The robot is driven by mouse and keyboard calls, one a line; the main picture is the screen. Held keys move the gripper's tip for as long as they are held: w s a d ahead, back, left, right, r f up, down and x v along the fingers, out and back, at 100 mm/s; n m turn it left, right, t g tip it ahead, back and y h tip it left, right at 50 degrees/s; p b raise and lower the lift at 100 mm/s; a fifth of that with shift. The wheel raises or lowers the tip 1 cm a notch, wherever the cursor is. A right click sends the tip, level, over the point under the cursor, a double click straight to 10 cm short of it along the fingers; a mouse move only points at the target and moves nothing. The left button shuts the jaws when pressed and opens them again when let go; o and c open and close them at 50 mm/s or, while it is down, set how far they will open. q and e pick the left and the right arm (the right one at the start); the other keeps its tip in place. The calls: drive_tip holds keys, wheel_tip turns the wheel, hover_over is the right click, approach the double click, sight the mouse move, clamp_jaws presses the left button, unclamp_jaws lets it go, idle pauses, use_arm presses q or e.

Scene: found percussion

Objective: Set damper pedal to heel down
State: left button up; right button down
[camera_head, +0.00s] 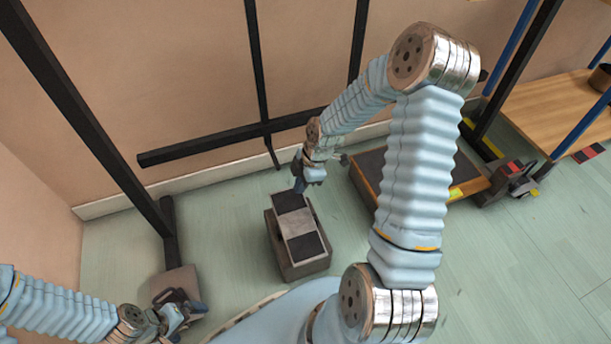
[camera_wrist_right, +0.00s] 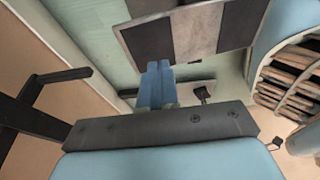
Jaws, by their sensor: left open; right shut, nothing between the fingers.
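The damper pedal (camera_head: 294,224) is a grey plate with a dark pad at each end, set on a dark box-like base (camera_head: 303,268) on the floor. Its far end seems to stand higher than its near end, but the exact tilt is hard to tell. The pedal also shows at the top of the right wrist view (camera_wrist_right: 187,37). My right gripper (camera_head: 299,186) is shut and empty at the pedal's far end; its blue fingers (camera_wrist_right: 156,75) show by the plate's edge, and contact cannot be told. My left gripper (camera_head: 186,314) is open, low at the left, away from the pedal.
A black metal frame (camera_head: 205,143) stands along the wall, with a foot plate (camera_head: 174,284) near my left gripper. A low wood-edged platform (camera_head: 448,186) lies right of the pedal, partly behind my right arm. A wooden shelf (camera_head: 553,103) is further right.

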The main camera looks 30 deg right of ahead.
sight(295, 201)
drive_tip(key=x, duration=0.3)
drive_tip(key=d+x, duration=0.1)
drive_tip(key=x, duration=0.1)
drive_tip(key=shift+w+f+b, duration=0.15)
drive_tip(key=shift+f+b, duration=0.25)
drive_tip(key=shift+f, duration=0.15)
